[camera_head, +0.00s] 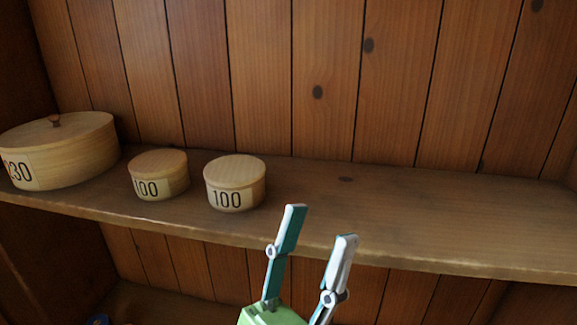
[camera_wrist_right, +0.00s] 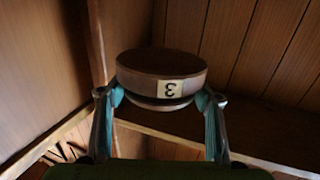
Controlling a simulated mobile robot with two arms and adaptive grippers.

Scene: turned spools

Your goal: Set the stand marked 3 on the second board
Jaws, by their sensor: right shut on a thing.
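The stand marked 3 (camera_wrist_right: 150,66) is a round, dark wooden spool with a pale label. The 3 looks upside down in the right wrist view. My right gripper (camera_wrist_right: 160,98) is shut on its narrower part, with one finger on each side, below the wide disc. The stand is not in the head view. A wooden board (camera_head: 400,215) crosses the head view; I cannot tell from its look whether it is the second one. My left gripper (camera_head: 321,222) is open and empty in front of that board's front edge, fingers pointing up.
A large lidded oval box marked 230 (camera_head: 75,152) and two small round boxes marked 100, one left (camera_head: 158,174) and one right (camera_head: 236,183), stand on the board's left half. Its right half is clear. A plank wall (camera_head: 320,60) closes the back.

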